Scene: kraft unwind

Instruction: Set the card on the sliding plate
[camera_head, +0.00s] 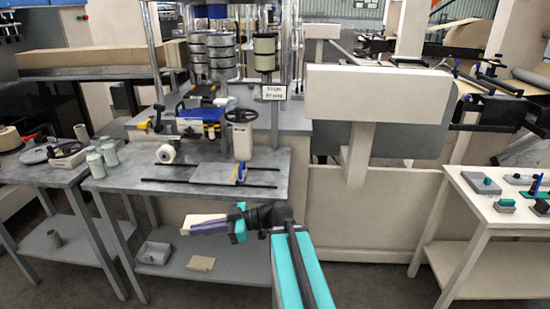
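My gripper (190,230) reaches left from my teal and black arm, in front of the grey bench. Its dark purple fingers are at a flat beige card (204,220) and look shut on it. The card is held roughly level, in front of and below the bench top. The sliding plate looks to be the flat grey plate (215,173) on the bench, lying across two black rails. A small blue and yellow part (240,172) stands at its right end. The plate's left part looks bare.
A white roll (166,153), a handwheel (240,116) on a pale post and a blue device (200,113) stand behind the rails. Pale jars (101,159) stand on the left table. The lower shelf holds a grey box (154,253) and a beige piece (201,263).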

